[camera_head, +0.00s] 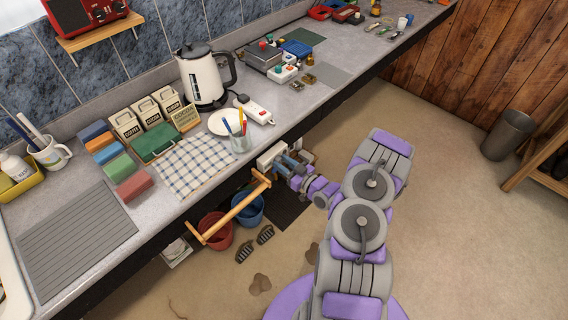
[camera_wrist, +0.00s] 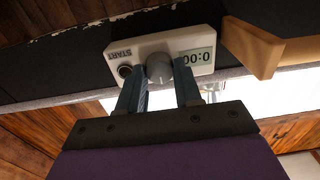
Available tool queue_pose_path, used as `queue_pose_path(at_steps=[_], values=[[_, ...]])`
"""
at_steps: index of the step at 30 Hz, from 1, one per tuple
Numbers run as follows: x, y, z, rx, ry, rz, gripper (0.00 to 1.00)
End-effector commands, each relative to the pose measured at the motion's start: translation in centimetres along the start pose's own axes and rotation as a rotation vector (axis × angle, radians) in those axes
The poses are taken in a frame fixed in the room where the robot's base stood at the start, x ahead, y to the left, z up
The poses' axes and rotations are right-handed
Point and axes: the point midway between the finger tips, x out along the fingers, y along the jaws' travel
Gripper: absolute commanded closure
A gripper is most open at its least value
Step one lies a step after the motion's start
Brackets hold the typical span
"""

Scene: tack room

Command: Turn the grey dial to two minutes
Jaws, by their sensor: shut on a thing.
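A white timer (camera_wrist: 188,42) is fixed on the dark front below the counter and appears upside down in the wrist view. It has a dark round button by the word START, a grey dial (camera_wrist: 159,69) in the middle and a display (camera_wrist: 194,59) reading 0:00. My gripper (camera_wrist: 160,80) is shut on the grey dial, one blue finger on each side. In the head view the white timer (camera_head: 270,155) shows below the counter edge, with my gripper (camera_head: 288,165) at it. The dial is hidden there.
A wooden rail (camera_head: 231,211) sticks out close to the timer, beside my gripper. Red (camera_head: 216,231) and blue (camera_head: 249,208) buckets stand on the floor below. The counter (camera_head: 290,112) above holds a kettle, cup and boxes. Floor to the right is open.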

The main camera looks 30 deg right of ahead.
Motion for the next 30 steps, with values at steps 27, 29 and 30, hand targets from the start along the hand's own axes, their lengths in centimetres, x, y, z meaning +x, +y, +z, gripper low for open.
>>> queue_pose_path(at_steps=[27,29,30], values=[[-0.11,0.43,0.05,0.538,-0.001,0.007,0.97],[-0.13,0.49,0.1,0.595,-0.001,0.009,0.97],[-0.14,0.49,0.13,0.634,-0.001,0.009,0.97]])
